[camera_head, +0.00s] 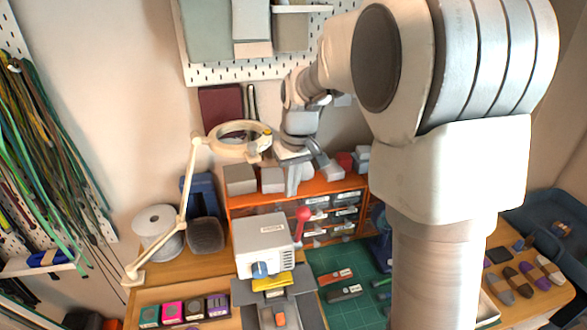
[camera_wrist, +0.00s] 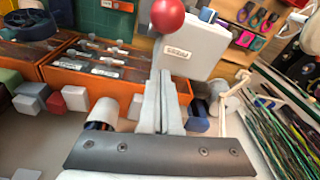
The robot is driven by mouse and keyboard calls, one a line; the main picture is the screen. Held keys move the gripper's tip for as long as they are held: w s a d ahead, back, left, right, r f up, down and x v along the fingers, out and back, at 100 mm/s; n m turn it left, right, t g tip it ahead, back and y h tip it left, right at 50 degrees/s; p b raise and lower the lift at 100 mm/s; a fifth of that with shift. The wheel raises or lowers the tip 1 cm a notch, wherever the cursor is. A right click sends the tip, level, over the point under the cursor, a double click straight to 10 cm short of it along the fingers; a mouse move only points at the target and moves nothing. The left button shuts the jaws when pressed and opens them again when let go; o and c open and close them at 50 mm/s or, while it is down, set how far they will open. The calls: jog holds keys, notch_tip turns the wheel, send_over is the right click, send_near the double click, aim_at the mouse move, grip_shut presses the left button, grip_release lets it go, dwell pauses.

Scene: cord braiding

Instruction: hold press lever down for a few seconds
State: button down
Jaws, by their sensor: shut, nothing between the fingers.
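The press (camera_head: 263,245) is a white box-shaped machine with a blue knob on its front, standing on the bench. Its lever ends in a red ball knob (camera_head: 303,214) at the machine's upper right. My gripper (camera_head: 292,188) is shut and empty, in the air above and behind the red knob, apart from it in the picture. In the wrist view the shut fingertips (camera_wrist: 164,76) point toward the white press (camera_wrist: 193,48). The red knob (camera_wrist: 167,15) shows large just beyond them at the top edge.
Orange drawer units (camera_head: 240,207) with small boxes on top stand behind the press. A ring magnifier lamp (camera_head: 240,137) on a jointed arm stands left of my gripper. A white spool (camera_head: 158,232) is at left. A green mat (camera_head: 340,285) lies right of the press.

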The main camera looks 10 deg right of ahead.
jog(key=shift+s+d+f, duration=0.1)
jog(key=shift+s+d, duration=0.1)
jog(key=shift+s, duration=0.75)
jog(key=shift+s+d+f, duration=0.1)
jog(key=shift+s+d, duration=0.05)
jog(key=shift+s, duration=0.75)
